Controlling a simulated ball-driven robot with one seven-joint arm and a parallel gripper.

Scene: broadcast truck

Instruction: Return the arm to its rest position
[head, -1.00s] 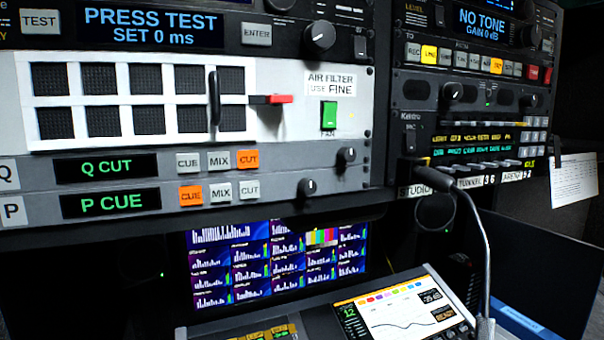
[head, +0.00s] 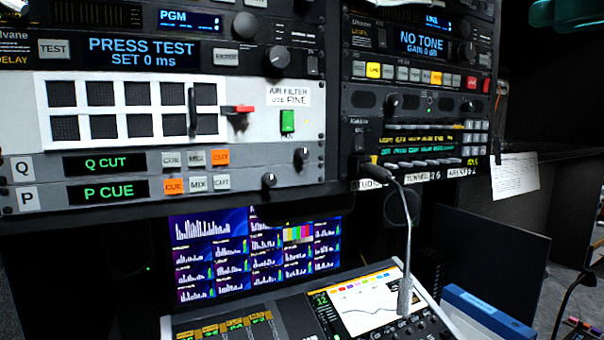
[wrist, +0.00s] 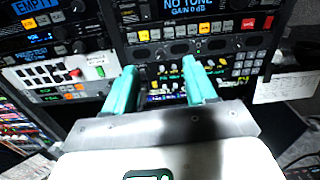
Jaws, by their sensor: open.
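My gripper (wrist: 159,68) shows in the wrist view with two teal fingers spread apart and nothing between them. It faces the right-hand equipment rack (wrist: 225,50), with the fader and button panel behind the fingers. Whether the fingertips touch anything is not clear, but no contact shows. In the head view a teal piece, likely part of my gripper, enters at the top right corner; the rest of my arm is out of that view.
A left rack panel (head: 290,150) has lit buttons and an air filter. A gooseneck microphone (head: 408,240) rises before the rack. Below are a multiview monitor (head: 215,285) and a sloped console (head: 285,318). A paper sheet (head: 515,177) hangs at right; a blue binder (head: 490,315) is below.

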